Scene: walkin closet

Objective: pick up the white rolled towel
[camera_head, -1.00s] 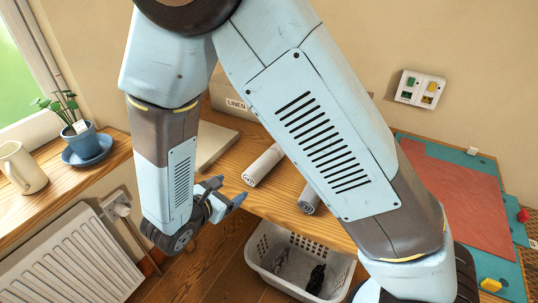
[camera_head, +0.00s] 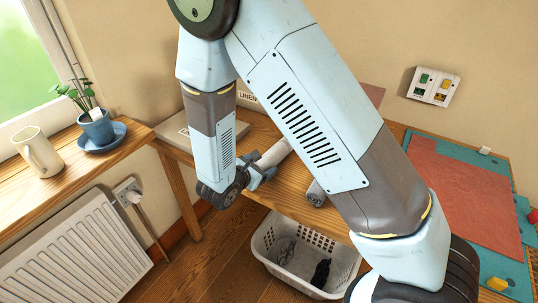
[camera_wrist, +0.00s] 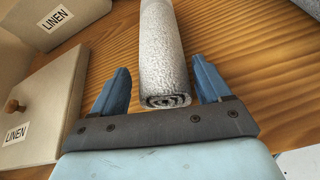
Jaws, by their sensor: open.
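The white rolled towel (camera_wrist: 161,50) lies on the wooden table in the wrist view, its spiral end facing me. In the head view the towel (camera_head: 273,154) shows just beyond my gripper, partly hidden by it. My gripper (camera_wrist: 158,88) is open, with one blue finger on each side of the towel's near end. Nothing is held; I cannot tell whether either finger touches the towel. In the head view my gripper (camera_head: 264,170) is at the table's front edge.
A grey roll (camera_head: 316,192) lies right of the towel, partly behind my arm. LINEN boxes (camera_wrist: 55,20) and a LINEN-labelled lid with a knob (camera_wrist: 40,105) are to the left. A white basket (camera_head: 300,262) stands below the table edge. A potted plant (camera_head: 97,127) and pitcher (camera_head: 38,153) stand on the sill.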

